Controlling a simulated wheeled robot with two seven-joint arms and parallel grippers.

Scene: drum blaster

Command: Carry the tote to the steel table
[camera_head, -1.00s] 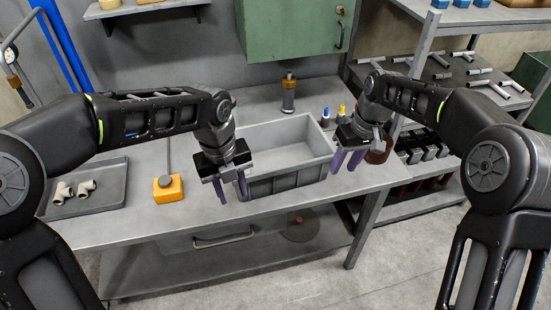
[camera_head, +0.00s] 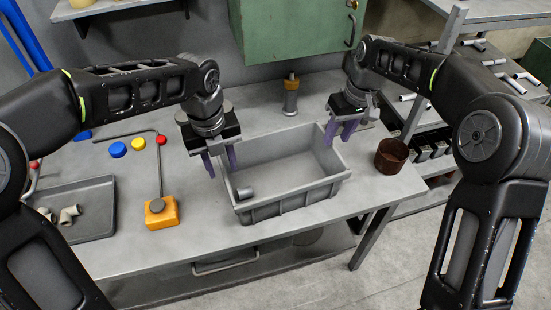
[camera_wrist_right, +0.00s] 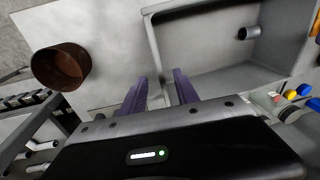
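The grey tote (camera_head: 263,213) stands on the grey workbench (camera_head: 205,240), with a short grey cylinder (camera_head: 245,192) inside. The cylinder also shows in the right wrist view (camera_wrist_right: 250,33). My left gripper (camera_head: 221,163) is open at the tote's left wall, one purple finger on each side in the picture. My right gripper (camera_head: 339,134) is open at the right wall. In the right wrist view its fingers (camera_wrist_right: 159,92) are spread on either side of the wall's line. I cannot tell whether any finger touches the tote. I cannot tell which surface is the steel table.
A brown cup (camera_head: 391,157) stands right of the tote. An orange block with a rod (camera_head: 161,212) and a grey tray (camera_head: 95,225) with pipe fittings lie left. A cylinder with an orange band (camera_head: 291,95) stands behind. A rack (camera_head: 430,150) stands beyond the right edge.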

